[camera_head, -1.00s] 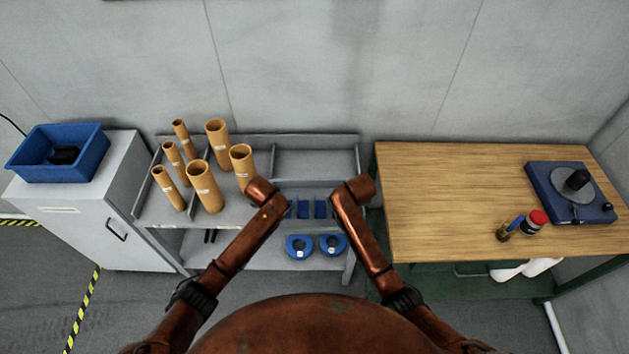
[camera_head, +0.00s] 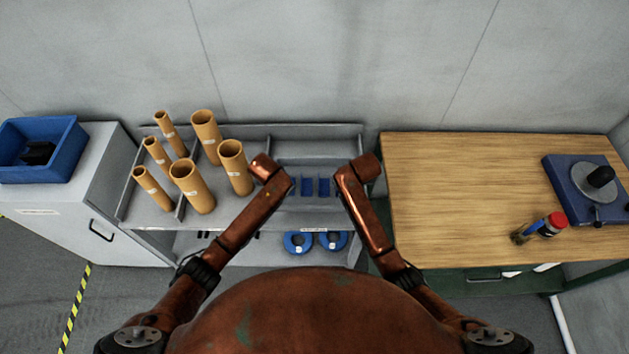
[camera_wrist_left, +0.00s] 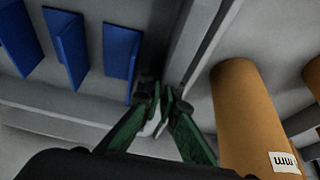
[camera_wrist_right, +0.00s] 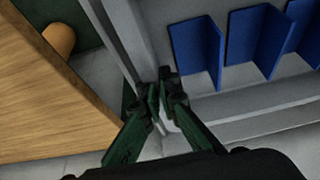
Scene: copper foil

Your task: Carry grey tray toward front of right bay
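The grey tray (camera_wrist_right: 232,106) lies in the right bay of the shelf, with upright blue pieces (camera_head: 308,187) standing in it. The left wrist view shows these blue pieces (camera_wrist_left: 70,45) at upper left. My left gripper (camera_wrist_left: 163,95) has its fingertips close together at the tray's side, near the divider beside the cardboard tubes. My right gripper (camera_wrist_right: 164,90) is likewise closed at the opposite side. Both appear shut on the tray's side edges, though the contact is partly hidden. In the head view, my forearms hide both grippers and the tray's sides.
Cardboard tubes (camera_head: 192,187) stand in the left bay, close to my left arm. A wooden workbench (camera_head: 460,190) adjoins the shelf on the right. Blue rings (camera_head: 298,242) lie on the lower shelf. A blue bin (camera_head: 62,135) sits on the left cabinet (camera_head: 95,180).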

